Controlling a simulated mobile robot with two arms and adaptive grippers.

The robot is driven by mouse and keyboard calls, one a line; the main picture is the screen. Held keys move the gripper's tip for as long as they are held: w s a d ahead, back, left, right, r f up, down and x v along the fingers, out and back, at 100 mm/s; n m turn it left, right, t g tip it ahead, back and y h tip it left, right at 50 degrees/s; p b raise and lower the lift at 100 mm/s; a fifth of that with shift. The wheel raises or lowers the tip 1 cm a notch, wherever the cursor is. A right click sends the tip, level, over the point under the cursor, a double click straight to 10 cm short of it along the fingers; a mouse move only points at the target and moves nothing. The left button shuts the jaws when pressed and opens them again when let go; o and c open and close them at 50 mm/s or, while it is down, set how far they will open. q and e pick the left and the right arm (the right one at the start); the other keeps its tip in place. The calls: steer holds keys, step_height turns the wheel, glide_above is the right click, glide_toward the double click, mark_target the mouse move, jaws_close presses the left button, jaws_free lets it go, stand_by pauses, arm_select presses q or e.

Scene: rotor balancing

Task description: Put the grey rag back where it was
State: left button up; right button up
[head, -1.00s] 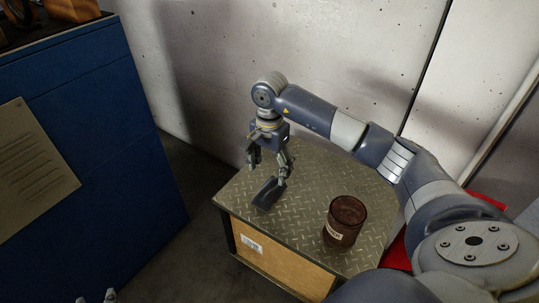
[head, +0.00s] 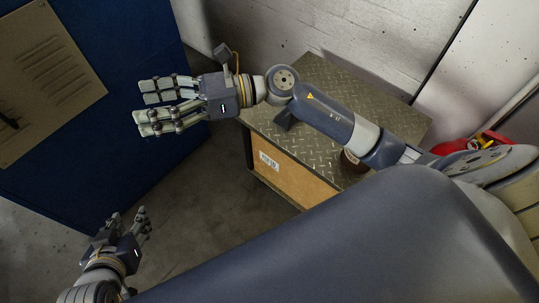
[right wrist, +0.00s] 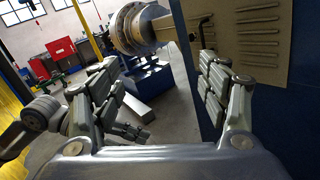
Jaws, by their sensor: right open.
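My right gripper (head: 140,104) is open and empty, off the cabinet's left side and in front of the blue panel. In the right wrist view its fingers (right wrist: 158,65) are spread with nothing between them. My left gripper (head: 128,216) is low at the left, over the floor, and looks open and empty.
A dark reddish jar (head: 350,163) stands on the cabinet, mostly behind my right arm. A blue panel (head: 140,40) with a vented beige plate (head: 45,80) stands at left. The right wrist view shows a large metal cylinder (right wrist: 135,28) ahead. Floor between cabinet and panel is clear.

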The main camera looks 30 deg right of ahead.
steer(key=w+d+r+m+t, duration=0.25)
steer(key=r+m+t, duration=0.25)
steer(key=m+t, duration=0.45)
steer(key=w+d+f+m+t+h, duration=0.1)
steer(key=d+f+m+t+h, duration=0.15)
steer(key=d+m+h, duration=0.6)
steer(key=w+d+f+m+t+h, duration=0.1)
steer(key=d+f+m+t+h, duration=0.2)
steer(key=m, duration=1)
steer(key=s+d+f+m+g+h, duration=0.3)
steer(key=d+f+m+h, duration=0.15)
steer(key=f+m, duration=0.4)
steer(key=s+f+m+g, duration=0.6)
steer(key=s+f+m, duration=0.1)
steer(key=s+f, duration=0.4)
steer(key=shift+a+f+g+h, duration=0.15)
steer(key=shift+f+g+h, duration=0.15)
steer(key=shift+g, duration=0.1)
